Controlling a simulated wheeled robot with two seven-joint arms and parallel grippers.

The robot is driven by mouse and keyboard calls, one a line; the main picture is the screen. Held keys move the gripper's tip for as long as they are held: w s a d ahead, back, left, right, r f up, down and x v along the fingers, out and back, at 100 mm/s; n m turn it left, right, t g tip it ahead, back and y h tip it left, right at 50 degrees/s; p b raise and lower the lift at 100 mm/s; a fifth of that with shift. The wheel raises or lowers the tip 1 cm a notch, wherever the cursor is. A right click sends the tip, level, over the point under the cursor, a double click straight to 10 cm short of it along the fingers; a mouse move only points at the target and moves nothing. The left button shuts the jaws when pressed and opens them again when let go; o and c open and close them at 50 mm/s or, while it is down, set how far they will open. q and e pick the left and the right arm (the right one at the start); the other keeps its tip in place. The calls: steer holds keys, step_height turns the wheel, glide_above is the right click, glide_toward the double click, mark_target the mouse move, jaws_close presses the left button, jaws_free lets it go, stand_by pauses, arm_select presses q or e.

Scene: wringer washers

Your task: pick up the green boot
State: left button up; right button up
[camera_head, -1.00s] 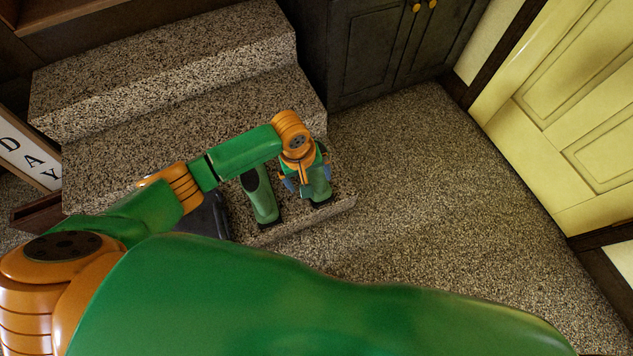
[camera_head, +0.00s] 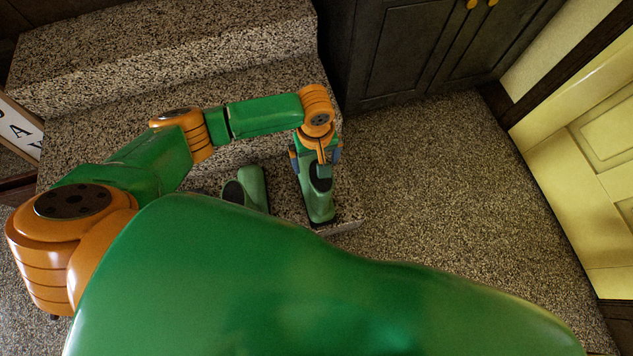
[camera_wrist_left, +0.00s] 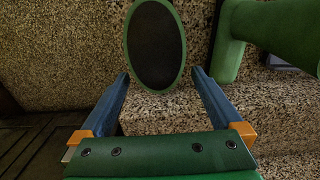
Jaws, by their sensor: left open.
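A green boot (camera_head: 321,207) stands on the lowest speckled step, near its right end. In the left wrist view its dark oval opening with a green rim (camera_wrist_left: 179,30) faces me. A second green boot (camera_head: 254,187) lies tipped over to its left, and part of it shows at the upper right of the left wrist view (camera_wrist_left: 285,27). My left gripper (camera_head: 316,163) is open at the top of the standing boot. In the left wrist view its blue fingers (camera_wrist_left: 160,73) are apart, with the opening beyond and between the tips. I cannot tell whether they touch it.
Speckled steps (camera_head: 190,45) rise behind the boots. A dark cabinet (camera_head: 400,50) stands at the back, and a yellow door (camera_head: 590,150) is at the right. The speckled floor (camera_head: 440,190) between is clear. A lettered sign (camera_head: 20,130) is at the left edge.

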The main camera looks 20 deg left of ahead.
arm_select(q)
jaws_close()
stand_by(0.3)
